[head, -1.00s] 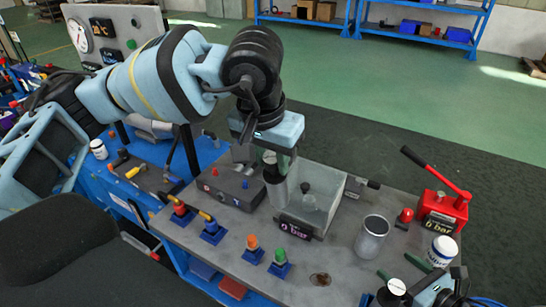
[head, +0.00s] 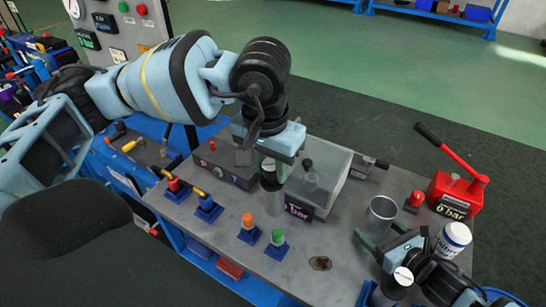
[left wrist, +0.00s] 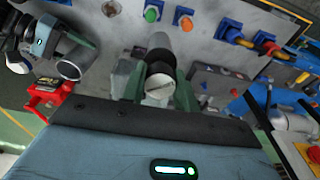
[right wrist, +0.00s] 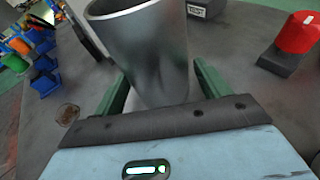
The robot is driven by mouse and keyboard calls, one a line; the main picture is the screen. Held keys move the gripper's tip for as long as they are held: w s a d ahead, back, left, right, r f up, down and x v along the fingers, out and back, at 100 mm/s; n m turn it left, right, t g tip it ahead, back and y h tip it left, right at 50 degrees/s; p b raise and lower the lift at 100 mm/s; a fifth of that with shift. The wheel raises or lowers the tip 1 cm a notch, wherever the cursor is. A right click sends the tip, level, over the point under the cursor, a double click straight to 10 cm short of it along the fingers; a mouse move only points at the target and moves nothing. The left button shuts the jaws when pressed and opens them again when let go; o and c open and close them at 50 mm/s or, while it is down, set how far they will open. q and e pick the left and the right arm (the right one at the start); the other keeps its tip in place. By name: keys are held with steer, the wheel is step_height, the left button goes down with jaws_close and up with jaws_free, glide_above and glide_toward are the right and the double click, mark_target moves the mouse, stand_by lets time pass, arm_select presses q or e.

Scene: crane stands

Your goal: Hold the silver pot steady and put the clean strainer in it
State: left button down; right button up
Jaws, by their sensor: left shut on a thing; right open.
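The silver pot (head: 378,220) is an open metal cup standing upright on the grey bench top, right of the clear tank. My right gripper (head: 383,236) is open, with its green fingers on either side of the pot; the right wrist view shows the pot (right wrist: 145,50) between the fingers (right wrist: 162,95). My left gripper (head: 274,168) is shut on the strainer (head: 273,200), a grey cylinder with a dark upper part, held upright in front of the tank's left side. In the left wrist view, the strainer (left wrist: 160,42) points away between the fingers (left wrist: 158,90).
The clear tank (head: 330,165) stands behind the strainer and has a dark-knobbed piece inside. Orange and green buttons (head: 278,240) are in front.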

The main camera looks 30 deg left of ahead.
arm_select(q)
steer(key=shift+f, duration=0.1)
arm_select(e)
steer(key=shift+w+a, duration=0.15)
steer(key=shift+a, duration=0.05)
steer(key=c, duration=0.6)
steer(key=shift+c, duration=0.2)
